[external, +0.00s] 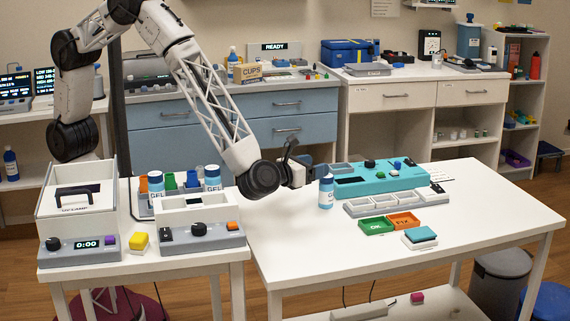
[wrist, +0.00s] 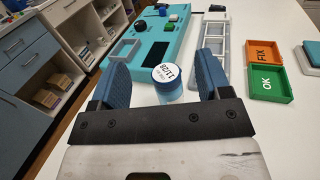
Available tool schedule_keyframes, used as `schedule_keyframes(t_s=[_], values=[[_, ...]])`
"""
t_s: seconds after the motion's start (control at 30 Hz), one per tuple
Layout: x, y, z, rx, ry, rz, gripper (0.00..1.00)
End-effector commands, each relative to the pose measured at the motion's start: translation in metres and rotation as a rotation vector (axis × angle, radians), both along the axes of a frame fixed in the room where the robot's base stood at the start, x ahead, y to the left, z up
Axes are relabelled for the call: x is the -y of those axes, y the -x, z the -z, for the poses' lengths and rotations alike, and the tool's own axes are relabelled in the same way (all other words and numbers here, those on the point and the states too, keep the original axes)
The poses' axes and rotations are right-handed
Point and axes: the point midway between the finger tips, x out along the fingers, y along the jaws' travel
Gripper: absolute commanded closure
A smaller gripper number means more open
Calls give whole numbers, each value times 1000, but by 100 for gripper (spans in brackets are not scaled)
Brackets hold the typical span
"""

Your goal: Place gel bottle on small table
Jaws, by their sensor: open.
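A blue gel bottle (external: 326,192) with a white label stands upright on the large white table (external: 300,245). In the wrist view its round, labelled lid (wrist: 168,73) shows between the two blue fingers. My gripper (external: 312,177) is open around or just beside the bottle's upper part. Gaps show beside the bottle, and I cannot tell whether either finger touches it. The small white table (external: 130,217) is at the left. Two more gel bottles, one (external: 155,184) at the left and one (external: 212,178) at the right, stand in a rack there.
A teal panel (external: 385,181) and a grey compartment tray (external: 385,205) lie behind and right of the bottle. Green (external: 376,226) and orange (external: 403,220) trays lie nearer. The large table's left front is clear.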

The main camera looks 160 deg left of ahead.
Motion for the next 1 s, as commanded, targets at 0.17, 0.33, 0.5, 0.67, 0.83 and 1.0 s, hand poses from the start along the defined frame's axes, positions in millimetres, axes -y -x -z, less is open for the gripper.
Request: schedule_keyframes(t_s=[0.17,0.33,0.5,0.67,0.83,1.0], values=[[0,0,0,0,0,0,28],[0,1,0,1,7,9,28],[2,4,3,12,56,61,28],[8,9,8,27,139,152,28],[19,12,16,40,234,249,28],[26,14,21,46,289,303,28]])
